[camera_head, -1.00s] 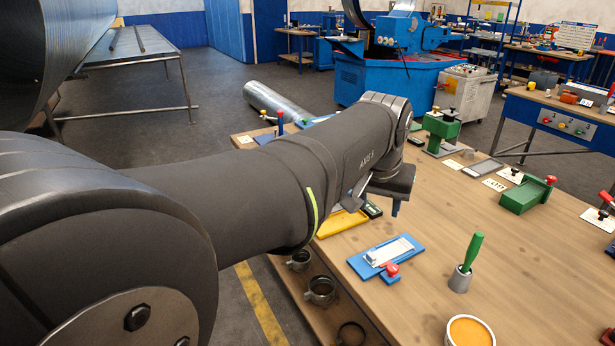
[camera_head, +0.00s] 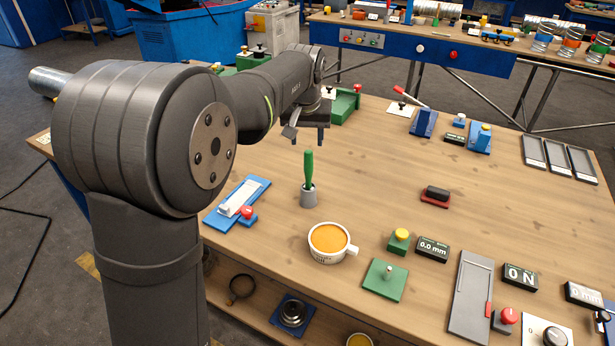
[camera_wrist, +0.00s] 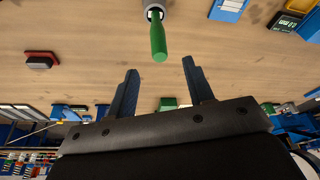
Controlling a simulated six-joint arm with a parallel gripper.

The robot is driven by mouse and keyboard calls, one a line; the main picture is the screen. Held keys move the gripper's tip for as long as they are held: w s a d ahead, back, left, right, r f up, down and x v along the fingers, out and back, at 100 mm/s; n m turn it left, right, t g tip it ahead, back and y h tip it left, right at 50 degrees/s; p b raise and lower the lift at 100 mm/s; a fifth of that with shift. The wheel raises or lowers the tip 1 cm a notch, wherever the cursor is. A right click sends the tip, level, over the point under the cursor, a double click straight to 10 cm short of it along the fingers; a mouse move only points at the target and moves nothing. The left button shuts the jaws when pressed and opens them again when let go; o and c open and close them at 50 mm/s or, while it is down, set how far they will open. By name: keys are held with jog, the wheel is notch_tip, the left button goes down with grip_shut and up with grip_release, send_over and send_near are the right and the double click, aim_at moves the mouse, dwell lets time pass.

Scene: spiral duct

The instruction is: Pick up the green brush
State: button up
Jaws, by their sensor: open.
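The green brush (camera_head: 309,168) stands upright with its handle up in a small grey cup (camera_head: 308,196) on the wooden table. In the wrist view the green handle (camera_wrist: 158,42) points down from the grey cup at the top, just beyond the gap between the fingers. My gripper (camera_wrist: 160,75) is open and empty, its two dark fingers apart. In the head view my gripper (camera_head: 305,142) is at the end of my arm, behind and above the brush. The brush's lower end is hidden inside the cup.
A white cup of orange liquid (camera_head: 329,239) stands just in front of the brush. A blue fixture (camera_head: 238,203) with a red knob lies to its left. A dark block on a red base (camera_head: 436,196) lies to the right. Bare tabletop surrounds the brush on its right.

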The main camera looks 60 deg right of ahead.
aim_at(309, 161)
jog(key=x, duration=1.1)
jog(key=shift+d, duration=0.1)
jog(key=shift+r, duration=0.1)
grip_shut()
